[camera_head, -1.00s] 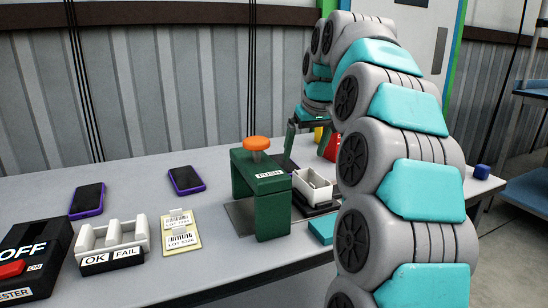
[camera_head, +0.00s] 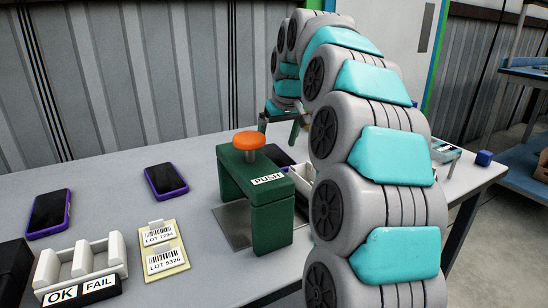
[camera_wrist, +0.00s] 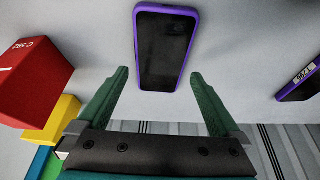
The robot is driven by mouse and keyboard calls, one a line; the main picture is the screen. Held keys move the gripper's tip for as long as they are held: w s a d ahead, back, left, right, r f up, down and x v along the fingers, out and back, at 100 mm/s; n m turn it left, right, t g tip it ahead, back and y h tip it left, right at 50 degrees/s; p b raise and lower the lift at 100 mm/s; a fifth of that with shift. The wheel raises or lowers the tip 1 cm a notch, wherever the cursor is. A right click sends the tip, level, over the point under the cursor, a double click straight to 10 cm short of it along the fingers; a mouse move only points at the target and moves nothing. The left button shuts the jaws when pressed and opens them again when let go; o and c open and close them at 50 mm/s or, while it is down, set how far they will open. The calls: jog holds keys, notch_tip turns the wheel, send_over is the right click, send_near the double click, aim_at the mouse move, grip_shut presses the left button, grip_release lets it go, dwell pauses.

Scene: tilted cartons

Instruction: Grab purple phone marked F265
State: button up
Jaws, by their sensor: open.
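In the wrist view, a purple-edged phone (camera_wrist: 165,45) with a dark screen lies ahead of my open gripper (camera_wrist: 160,75), its near end between the fingertips. No marking on it can be read. A second purple phone (camera_wrist: 299,84) lies at the right edge, with a small white label on its side, too unclear to read. In the head view, my gripper (camera_head: 279,124) is partly hidden by my arm, above a phone (camera_head: 277,158) half hidden behind the green press. Two more purple phones, one at far left (camera_head: 49,212) and one left of the press (camera_head: 166,180), lie screen up.
A green press (camera_head: 257,195) with an orange knob stands near my arm. A white OK/FAIL rack (camera_head: 80,263) and a lot-label card (camera_head: 163,250) are at front left. Red (camera_wrist: 32,80) and yellow (camera_wrist: 62,121) blocks lie left of my gripper. A blue cube (camera_head: 484,158) sits at far right.

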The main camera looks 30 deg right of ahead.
aim_at(273, 154)
jog(key=x, duration=0.3)
jog(key=shift+f, duration=0.1)
jog(key=shift+a, duration=0.1)
jog(key=c, duration=1.3)
